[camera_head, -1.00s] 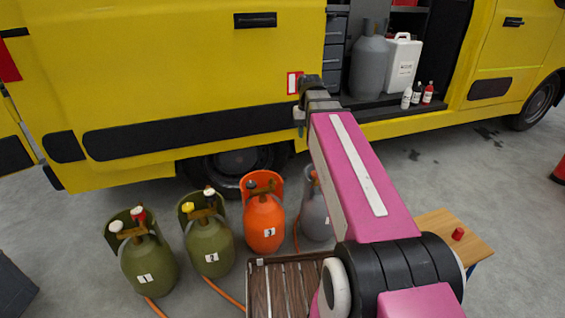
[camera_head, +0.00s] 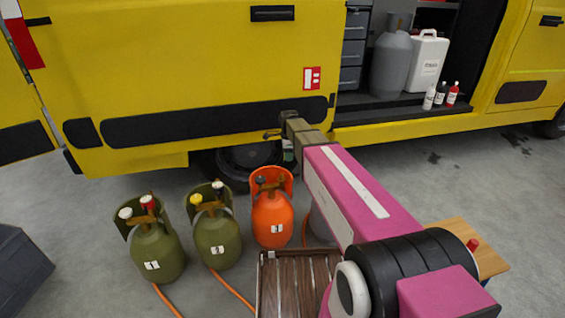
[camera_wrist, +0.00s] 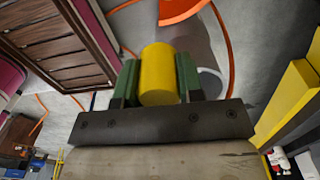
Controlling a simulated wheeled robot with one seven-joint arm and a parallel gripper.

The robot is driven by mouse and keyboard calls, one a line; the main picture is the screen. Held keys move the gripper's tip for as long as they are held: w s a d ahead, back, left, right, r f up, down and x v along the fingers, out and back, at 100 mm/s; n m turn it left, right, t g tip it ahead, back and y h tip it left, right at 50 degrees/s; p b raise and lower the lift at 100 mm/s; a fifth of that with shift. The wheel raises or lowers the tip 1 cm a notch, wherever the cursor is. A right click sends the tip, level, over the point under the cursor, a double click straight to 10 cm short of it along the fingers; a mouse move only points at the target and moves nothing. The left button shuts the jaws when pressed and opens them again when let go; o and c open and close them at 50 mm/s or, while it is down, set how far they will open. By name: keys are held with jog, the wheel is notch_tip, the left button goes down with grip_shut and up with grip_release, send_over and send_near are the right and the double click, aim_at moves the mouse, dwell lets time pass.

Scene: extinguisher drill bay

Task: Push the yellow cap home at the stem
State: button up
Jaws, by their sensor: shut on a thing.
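My gripper (camera_wrist: 158,82) is shut on the yellow cap (camera_wrist: 158,72), a smooth cylinder between two green finger pads in the wrist view. In the head view my gripper (camera_head: 288,150) hangs in front of the van's lower side, above and right of the orange bottle; the held cap cannot be made out there. A grey bottle (camera_head: 325,228) is mostly hidden behind my arm. In the wrist view a grey rounded body (camera_wrist: 195,45) with a pale rim lies beyond the cap. Whether the cap touches a stem cannot be told.
Two olive bottles (camera_head: 157,250) (camera_head: 216,240) and an orange bottle (camera_head: 272,218) stand left of my arm, with orange hoses on the floor. A slatted wooden surface (camera_head: 290,285) is in front. A small table (camera_head: 485,260) bears a red cap (camera_head: 472,245). The yellow van (camera_head: 200,70) closes the back.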

aim_at(282, 175)
jog(key=a+f+m, duration=0.1)
jog(key=w+f+m, duration=0.1)
jog(key=f, duration=0.1)
jog(key=a+f+m, duration=0.1)
jog(key=f, duration=0.1)
jog(key=shift+w+a+f+m, duration=0.1)
jog(key=shift+w+a+m, duration=0.2)
jog(key=shift+m, duration=0.1)
jog(key=shift+s+f, duration=0.1)
jog(key=shift+f, duration=1.75)
jog(key=shift+f, duration=2.25)
dwell(0.5)
jog(key=o, duration=1)
jog(key=shift+o, duration=0.2)
